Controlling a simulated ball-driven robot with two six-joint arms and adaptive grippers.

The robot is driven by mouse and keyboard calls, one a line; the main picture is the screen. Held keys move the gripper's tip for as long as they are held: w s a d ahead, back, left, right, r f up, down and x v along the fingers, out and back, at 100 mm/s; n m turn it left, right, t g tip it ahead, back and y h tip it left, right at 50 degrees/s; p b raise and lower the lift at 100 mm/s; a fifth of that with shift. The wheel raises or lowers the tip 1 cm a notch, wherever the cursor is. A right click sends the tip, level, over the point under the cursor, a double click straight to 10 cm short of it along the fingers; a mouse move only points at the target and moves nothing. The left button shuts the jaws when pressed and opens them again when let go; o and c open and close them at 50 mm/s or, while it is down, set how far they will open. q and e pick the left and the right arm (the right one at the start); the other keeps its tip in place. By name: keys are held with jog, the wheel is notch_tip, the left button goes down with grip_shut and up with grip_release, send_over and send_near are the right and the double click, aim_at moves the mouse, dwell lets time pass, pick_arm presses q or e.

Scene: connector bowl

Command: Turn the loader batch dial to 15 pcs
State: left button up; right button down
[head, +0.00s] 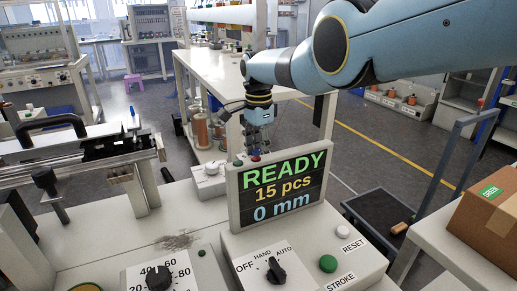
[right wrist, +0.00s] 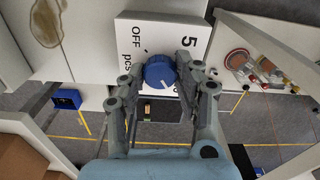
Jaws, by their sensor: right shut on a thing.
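The blue batch dial (right wrist: 160,73) sits on a white loader panel (right wrist: 190,38) marked "OFF", "5" and "pcs" in the right wrist view. My right gripper (right wrist: 162,68) has its fingers on either side of the dial, shut on it. A white pointer line shows on the dial; the mark under it is partly hidden by a finger. In the head view my right gripper (head: 259,146) reaches down behind the display (head: 278,190), which hides the dial. The display reads "READY", "15 pcs" and "0 mm". My left gripper is not in view.
In front of the display is a control box with an OFF/HAND/AUTO switch (head: 276,271), a green stroke button (head: 328,263) and a white reset button (head: 343,231). Another black dial (head: 157,278) stands at lower left. A cardboard box (head: 490,215) is at right.

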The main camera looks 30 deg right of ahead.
aim_at(258, 151)
jog(key=m, duration=0.4)
jog(key=shift+m, duration=0.3)
jog(key=m, duration=0.3)
jog(key=shift+m, duration=0.4)
jog(key=m, duration=0.3)
jog(key=shift+m, duration=2.1)
jog(key=c, duration=0.9)
grip_release()
jog(key=shift+c, duration=0.2)
notch_tip(258, 151, up, 12)
